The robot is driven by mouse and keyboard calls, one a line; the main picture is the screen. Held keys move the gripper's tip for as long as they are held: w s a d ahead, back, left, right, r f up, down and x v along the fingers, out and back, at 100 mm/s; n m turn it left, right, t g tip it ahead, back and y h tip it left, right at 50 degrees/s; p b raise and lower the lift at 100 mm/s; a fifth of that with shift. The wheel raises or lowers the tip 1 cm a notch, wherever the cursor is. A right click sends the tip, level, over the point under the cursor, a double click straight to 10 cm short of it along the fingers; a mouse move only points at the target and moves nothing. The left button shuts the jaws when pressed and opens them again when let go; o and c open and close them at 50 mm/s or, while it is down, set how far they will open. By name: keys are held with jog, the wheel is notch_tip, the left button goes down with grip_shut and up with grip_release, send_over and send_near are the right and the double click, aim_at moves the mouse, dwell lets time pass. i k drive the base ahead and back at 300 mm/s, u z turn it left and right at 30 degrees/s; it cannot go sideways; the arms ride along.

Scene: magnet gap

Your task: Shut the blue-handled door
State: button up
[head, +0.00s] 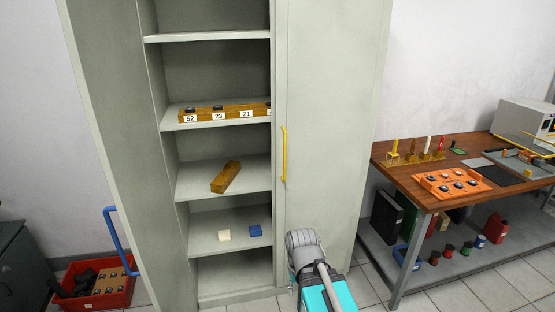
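The grey cabinet's left door (112,120) stands wide open, swung out toward me. Its blue handle (118,241) sticks out past the door's free edge, low on the left, on the outer face that is turned away from me. The right door (325,120), with a yellow handle (284,155), is shut. A grey and teal part of my arm shows at the bottom, in front of the right door and well to the right of the blue handle. My gripper's fingers do not show.
Cabinet shelves (205,190) hold a numbered wooden block (222,113), a wooden bar (226,177) and small white and blue pieces. A red crate (95,283) stands on the floor beside the open door. A wooden workbench (400,172) stands right.

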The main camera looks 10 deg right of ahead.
aim_at(103, 38)
jog(key=z, duration=0.25)
jog(key=i, duration=1.05)
jog(key=u, duration=0.35)
